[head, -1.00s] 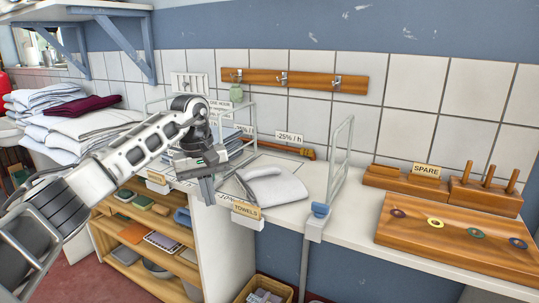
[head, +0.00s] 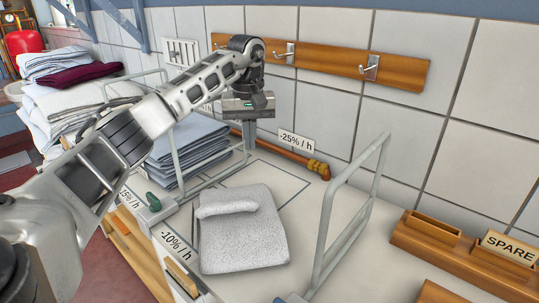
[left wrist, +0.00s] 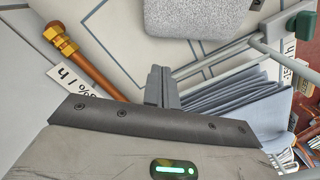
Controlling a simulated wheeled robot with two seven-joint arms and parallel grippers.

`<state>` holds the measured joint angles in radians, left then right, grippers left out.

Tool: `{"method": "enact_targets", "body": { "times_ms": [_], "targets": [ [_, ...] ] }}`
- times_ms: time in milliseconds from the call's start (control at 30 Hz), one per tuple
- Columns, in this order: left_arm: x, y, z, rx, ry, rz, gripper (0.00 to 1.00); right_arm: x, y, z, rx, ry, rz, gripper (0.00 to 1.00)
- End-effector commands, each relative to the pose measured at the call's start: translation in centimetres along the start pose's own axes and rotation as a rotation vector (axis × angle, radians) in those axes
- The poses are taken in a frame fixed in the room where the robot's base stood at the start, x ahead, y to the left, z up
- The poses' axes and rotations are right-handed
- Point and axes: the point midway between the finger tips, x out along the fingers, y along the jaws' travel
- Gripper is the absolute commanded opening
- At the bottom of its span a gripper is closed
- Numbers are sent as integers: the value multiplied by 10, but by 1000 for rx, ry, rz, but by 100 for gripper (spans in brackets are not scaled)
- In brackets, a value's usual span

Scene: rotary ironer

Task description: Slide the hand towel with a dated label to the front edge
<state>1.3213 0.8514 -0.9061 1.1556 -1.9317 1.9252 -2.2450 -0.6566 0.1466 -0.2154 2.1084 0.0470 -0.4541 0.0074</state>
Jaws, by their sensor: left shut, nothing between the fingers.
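A light grey folded towel (head: 245,240) lies on the white counter between two wire dividers, with a rolled fold on top at its back left. My right gripper is not in view.
A stack of blue-grey linen (head: 185,150) stands left of the left wire divider (head: 172,125). The right wire divider (head: 345,205) stands right of the towel. A copper pipe (head: 290,155) with a brass end lies along the back, by a "-25% / h" sign (head: 296,142).

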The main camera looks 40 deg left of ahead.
Motion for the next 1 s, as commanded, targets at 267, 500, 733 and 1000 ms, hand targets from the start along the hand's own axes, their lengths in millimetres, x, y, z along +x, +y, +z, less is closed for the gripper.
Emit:
{"method": "enact_targets", "body": {
  "times_ms": [267, 500, 733, 1000],
  "targets": [
    [39, -1, 1, -1, -4, -4, 0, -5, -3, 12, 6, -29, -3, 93],
    [80, -1, 1, -1, -3, -3, 0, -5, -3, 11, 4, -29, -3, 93],
    [98, 0, 0, 0, -1, -1, 0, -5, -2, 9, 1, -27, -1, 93],
    [99, 0, 0, 0, 0, 0, 0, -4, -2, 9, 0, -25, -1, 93]
  ]
}}
